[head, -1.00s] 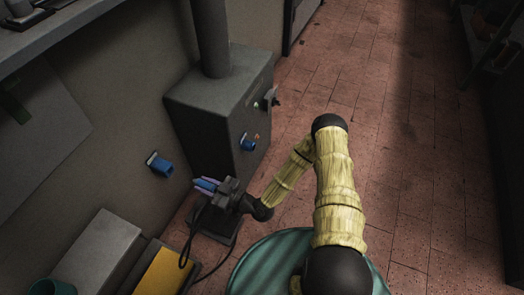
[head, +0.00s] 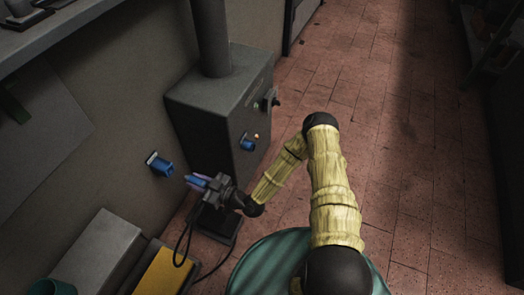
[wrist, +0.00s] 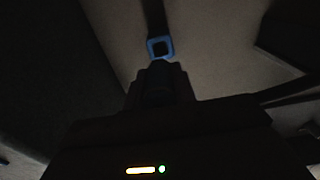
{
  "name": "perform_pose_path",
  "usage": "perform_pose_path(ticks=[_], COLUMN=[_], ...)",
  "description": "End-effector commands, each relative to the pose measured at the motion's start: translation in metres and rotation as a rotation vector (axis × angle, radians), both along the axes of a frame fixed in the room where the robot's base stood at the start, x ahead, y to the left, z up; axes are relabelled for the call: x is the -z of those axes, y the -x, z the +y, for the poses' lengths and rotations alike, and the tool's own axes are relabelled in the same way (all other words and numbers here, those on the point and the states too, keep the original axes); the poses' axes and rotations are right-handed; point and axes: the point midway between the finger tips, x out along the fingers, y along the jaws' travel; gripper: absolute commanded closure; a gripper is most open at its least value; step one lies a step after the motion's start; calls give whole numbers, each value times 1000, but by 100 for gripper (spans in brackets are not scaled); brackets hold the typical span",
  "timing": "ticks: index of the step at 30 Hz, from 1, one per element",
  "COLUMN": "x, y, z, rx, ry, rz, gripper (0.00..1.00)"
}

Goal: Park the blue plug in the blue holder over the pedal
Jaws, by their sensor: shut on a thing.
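My gripper (head: 204,184) is shut on the blue plug (head: 197,180), which points left toward the wall. The blue holder (head: 161,165) is fixed to the wall, a short gap beyond the plug's tip. In the wrist view the holder (wrist: 160,38) is a blue square frame around a dark opening, just above the dark end of what I hold. The plug's colour cannot be told there. The black pedal (head: 217,221) lies on the floor below my gripper, partly hidden by it. A black cable hangs from the plug side of my gripper.
A dark grey machine box (head: 218,110) with a pipe stands right of the holder. It has another blue fitting (head: 247,144) on its front. A grey box (head: 95,255) and a yellow-topped box (head: 163,274) stand at lower left. The tiled floor at right is clear.

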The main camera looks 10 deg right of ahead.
Motion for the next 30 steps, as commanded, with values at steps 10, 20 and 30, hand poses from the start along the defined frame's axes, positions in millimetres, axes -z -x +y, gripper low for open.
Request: perform_pose_path(ticks=[10,20,30], x=[0,0,0], y=[-7,-13,-19], z=[9,18,27], rx=[0,-1,0], ry=[0,0,0], rz=[0,0,0], gripper=[100,100,100])
